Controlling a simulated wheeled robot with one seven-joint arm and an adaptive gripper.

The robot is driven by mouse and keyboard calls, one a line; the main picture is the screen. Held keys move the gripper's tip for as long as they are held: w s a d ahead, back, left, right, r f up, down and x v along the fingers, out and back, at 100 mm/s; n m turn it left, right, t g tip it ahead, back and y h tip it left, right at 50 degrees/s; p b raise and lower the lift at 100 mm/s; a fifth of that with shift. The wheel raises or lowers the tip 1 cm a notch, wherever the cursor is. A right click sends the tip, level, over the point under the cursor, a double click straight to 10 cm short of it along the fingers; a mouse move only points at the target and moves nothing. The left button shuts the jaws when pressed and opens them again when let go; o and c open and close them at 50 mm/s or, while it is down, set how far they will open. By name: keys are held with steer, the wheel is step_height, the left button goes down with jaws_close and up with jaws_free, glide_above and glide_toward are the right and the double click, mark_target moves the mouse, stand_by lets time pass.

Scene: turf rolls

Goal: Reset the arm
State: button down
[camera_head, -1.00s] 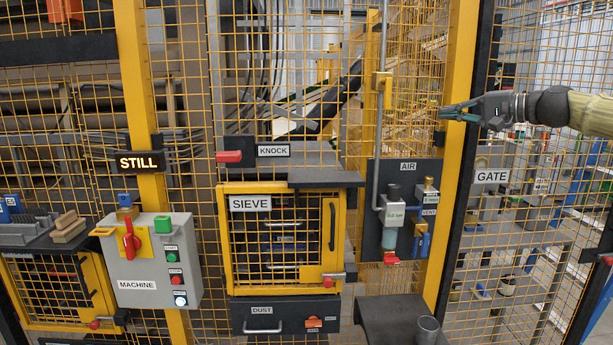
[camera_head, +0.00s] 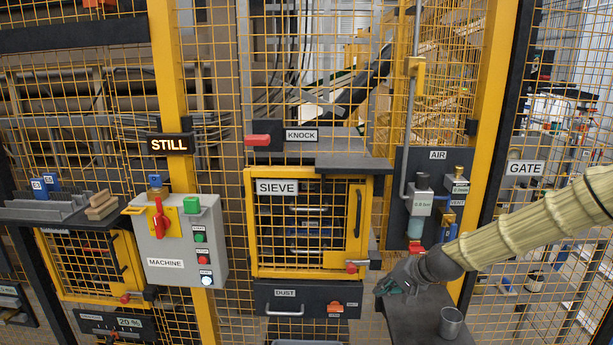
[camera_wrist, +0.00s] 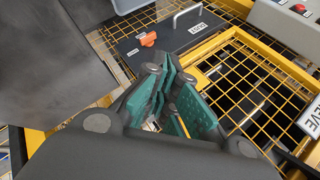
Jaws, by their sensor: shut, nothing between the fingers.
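My gripper (camera_head: 393,287) has dark grey links and green finger pads. In the head view it hangs over the left part of the dark shelf (camera_head: 428,325), below the air unit, with the cream-sleeved arm (camera_head: 545,230) reaching in from the right. In the wrist view the green fingers (camera_wrist: 172,88) are together with nothing between them. Beyond them lie the yellow mesh sieve door (camera_wrist: 250,85) and the dust drawer (camera_wrist: 165,38) with its orange latch (camera_wrist: 148,39). Whether the gripper touches the shelf I cannot tell.
A metal cup (camera_head: 451,322) stands on the shelf, right of my gripper. The air unit (camera_head: 420,203) is just above. The closed sieve door (camera_head: 309,222) and machine box (camera_head: 177,245) are to the left. Yellow mesh fencing and a gate post (camera_head: 492,110) stand behind my arm.

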steer(key=s+a+f+n+g+h, duration=0.3)
steer(key=s+f+g, duration=0.1)
steer(key=s+f, duration=2.05)
steer(key=s+d+f+n+g+h, duration=0.1)
steer(key=s+d+f, duration=0.1)
steer(key=s, duration=1)
steer(key=s+d+f+n+g+h, duration=0.1)
steer(key=s+f, duration=0.4)
steer(key=s, duration=0.8)
steer(key=shift+s+d+f+n+h, duration=0.15)
steer(key=shift+d+f+n+h, duration=0.1)
steer(key=shift+d+n+h, duration=0.25)
steer(key=shift+d, duration=0.1)
steer(key=c, duration=2.2)
jaws_free()
